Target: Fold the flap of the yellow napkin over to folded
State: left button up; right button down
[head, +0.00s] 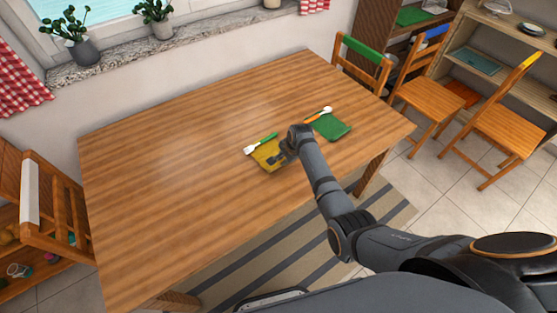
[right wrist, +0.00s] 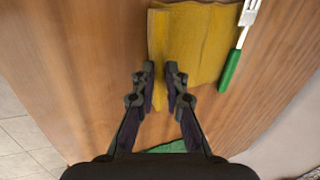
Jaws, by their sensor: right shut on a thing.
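The yellow napkin (head: 262,155) lies on the wooden table, partly hidden by my right gripper (head: 280,158). In the right wrist view the napkin (right wrist: 205,45) is a broad yellow cloth with a narrow strip, its flap (right wrist: 158,95), along its left side. My right gripper (right wrist: 160,72) has one finger on each side of this strip and is shut on it. I cannot tell how far the flap is lifted. My left gripper is in neither view.
A green-handled fork (head: 260,143) lies along the far edge of the yellow napkin. A green napkin (head: 333,128) and an orange-handled utensil (head: 318,115) lie to the right. The left part of the table (head: 160,170) is clear. Chairs stand around it.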

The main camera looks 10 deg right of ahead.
jog(key=shift+w+a+r+g, duration=0.15)
jog(key=shift+w+r+g, duration=0.15)
jog(key=shift+r, duration=0.15)
jog(key=shift+w+a+r+g+h+b, duration=0.1)
jog(key=shift+w+g+h+b, duration=0.15)
jog(key=shift+b, duration=0.2)
jog(key=shift+w+a+r+g, duration=0.15)
jog(key=shift+r+g, duration=0.1)
jog(key=shift+g, duration=0.2)
jog(key=shift+h, duration=0.25)
jog(key=shift+r, duration=0.1)
